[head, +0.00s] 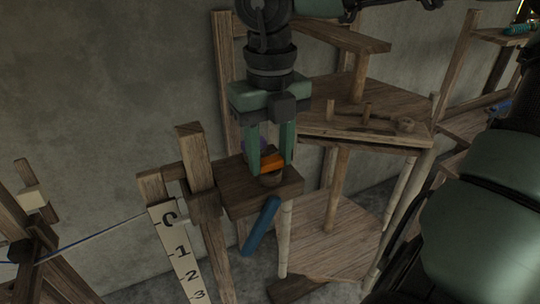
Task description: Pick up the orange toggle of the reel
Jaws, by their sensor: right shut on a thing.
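The orange toggle (272,163) sits between the fingertips of my right gripper (271,160), which points straight down and is shut on it. The toggle is just above a small round wooden piece (271,179) on a dark wooden block shelf (238,204). I cannot tell whether toggle and round piece touch. The fingers hide the toggle's ends. My left gripper is not in view.
A blue cylinder (261,226) slants below the block. A white numbered scale (183,255) hangs on the wooden post at left. A thread (100,238) runs left from there. Wooden shelves with pegs (360,115) stand behind at right.

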